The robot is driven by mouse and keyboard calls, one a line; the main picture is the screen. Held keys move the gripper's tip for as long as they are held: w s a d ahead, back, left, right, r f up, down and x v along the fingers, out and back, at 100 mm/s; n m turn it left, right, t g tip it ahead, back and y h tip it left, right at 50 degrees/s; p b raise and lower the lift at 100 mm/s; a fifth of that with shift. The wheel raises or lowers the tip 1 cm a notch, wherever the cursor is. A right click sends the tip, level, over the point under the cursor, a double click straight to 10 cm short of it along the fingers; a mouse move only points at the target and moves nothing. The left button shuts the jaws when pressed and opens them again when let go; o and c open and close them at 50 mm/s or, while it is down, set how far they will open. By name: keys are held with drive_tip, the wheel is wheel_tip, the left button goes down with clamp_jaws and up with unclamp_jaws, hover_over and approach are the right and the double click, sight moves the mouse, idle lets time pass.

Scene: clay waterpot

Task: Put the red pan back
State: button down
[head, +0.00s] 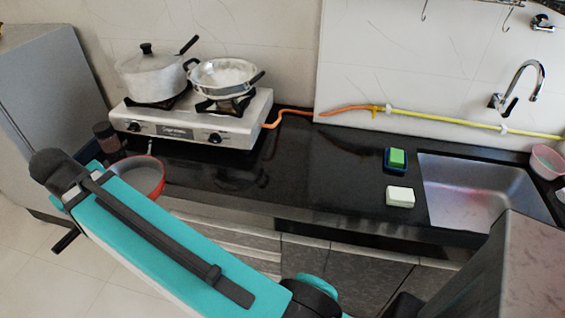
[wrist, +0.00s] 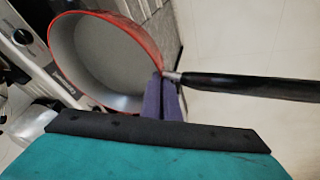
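The red pan (wrist: 105,60), grey inside with a black handle (wrist: 250,86), fills the upper left of the wrist view. My gripper (wrist: 164,92) has its purple fingers close together at the pan's rim, where the handle joins, and looks shut on it. In the head view the pan (head: 146,178) shows at the front left of the black counter, below the stove. My arm hides part of it there, and my fingers are not visible in that view. Whether the pan touches the counter I cannot tell.
A white stove (head: 190,128) holds a lidded silver pot (head: 150,78) and a silver pan (head: 222,75). A dark jar (head: 106,137) stands near the red pan. A green sponge (head: 397,158) and white block (head: 400,197) lie beside the sink (head: 470,185). The middle counter is clear.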

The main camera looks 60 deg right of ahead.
sight(158, 177)
drive_tip(key=shift+w, duration=0.1)
idle(0.3)
drive_tip(key=shift+d, duration=0.15)
drive_tip(key=s+d+m+b, duration=0.1)
drive_tip(key=d, duration=0.4)
drive_tip(key=s+d+f+m+b, duration=0.1)
drive_tip(key=d+b, duration=0.1)
drive_tip(key=d, duration=0.3)
drive_tip(key=s+d+f+m+g+h+b, duration=0.1)
drive_tip(key=d+m, duration=0.1)
drive_tip(key=d, duration=0.3)
drive_tip(key=shift+s+d+f, duration=0.1)
drive_tip(key=shift+d+f, duration=0.15)
drive_tip(key=s+d+f+m+g+h+b, duration=0.15)
drive_tip(key=s+d+m+b, duration=0.5)
drive_tip(key=d, duration=0.85)
drive_tip(key=s+d+f+m+g+b, duration=0.1)
drive_tip(key=s+d+m+b, duration=0.1)
drive_tip(key=s+d, duration=0.4)
drive_tip(key=s+d+f+m+g+b, duration=0.2)
drive_tip(key=s+d, duration=0.5)
drive_tip(key=s, duration=0.7)
drive_tip(key=s+d+f+m+g+b, duration=0.1)
drive_tip(key=s+d+f+m+b, duration=0.1)
drive_tip(key=s+d, duration=0.5)
drive_tip(key=s+b, duration=0.1)
drive_tip(key=s, duration=0.1)
drive_tip(key=shift+s+d+f+m+y, duration=0.2)
drive_tip(key=shift+s+f+m+y, duration=0.05)
drive_tip(key=shift+s+m+y, duration=0.15)
